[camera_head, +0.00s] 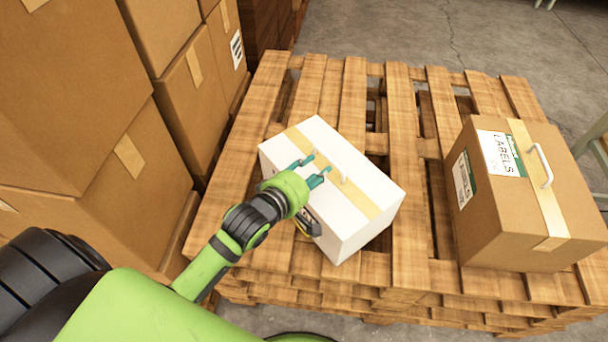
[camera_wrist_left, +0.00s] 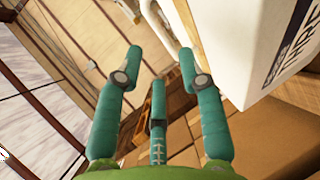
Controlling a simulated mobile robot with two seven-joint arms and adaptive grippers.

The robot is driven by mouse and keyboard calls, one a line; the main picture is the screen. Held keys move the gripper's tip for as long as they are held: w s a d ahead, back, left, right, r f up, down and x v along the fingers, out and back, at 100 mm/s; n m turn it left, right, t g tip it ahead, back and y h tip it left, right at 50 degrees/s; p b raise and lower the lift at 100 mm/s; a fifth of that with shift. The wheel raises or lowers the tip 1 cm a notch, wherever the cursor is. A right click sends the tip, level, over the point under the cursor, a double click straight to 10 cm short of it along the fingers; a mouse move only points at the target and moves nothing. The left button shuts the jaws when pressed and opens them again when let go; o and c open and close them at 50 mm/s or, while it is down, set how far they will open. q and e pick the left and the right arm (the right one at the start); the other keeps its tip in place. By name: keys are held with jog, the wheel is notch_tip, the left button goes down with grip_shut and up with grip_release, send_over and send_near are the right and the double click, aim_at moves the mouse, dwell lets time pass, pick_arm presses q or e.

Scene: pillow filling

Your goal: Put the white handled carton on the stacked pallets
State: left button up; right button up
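The white handled carton (camera_head: 345,215) sits upright, slightly turned, on the top of the stacked pallets (camera_head: 405,110), near their front edge. A tan tape strip and a white handle (camera_head: 330,160) are on its top. My left gripper (camera_head: 318,172) is above the carton's top, close beside the handle. In the left wrist view its teal fingers (camera_wrist_left: 160,70) are spread apart with nothing between them. The carton's white side with dark print shows at the right there (camera_wrist_left: 240,40). My right gripper is in neither view.
A brown carton (camera_head: 520,215) with a handle and labels stands on the right part of the pallets. Tall stacks of brown boxes (camera_head: 70,90) line the left side. Bare pallet slats lie behind and between the two cartons. Concrete floor (camera_head: 420,30) is open behind.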

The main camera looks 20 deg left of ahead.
pick_arm(q)
jog(key=v, duration=0.3)
jog(key=shift+s+a+r, duration=0.1)
jog(key=shift+s+r, duration=0.1)
jog(key=shift+s, duration=0.35)
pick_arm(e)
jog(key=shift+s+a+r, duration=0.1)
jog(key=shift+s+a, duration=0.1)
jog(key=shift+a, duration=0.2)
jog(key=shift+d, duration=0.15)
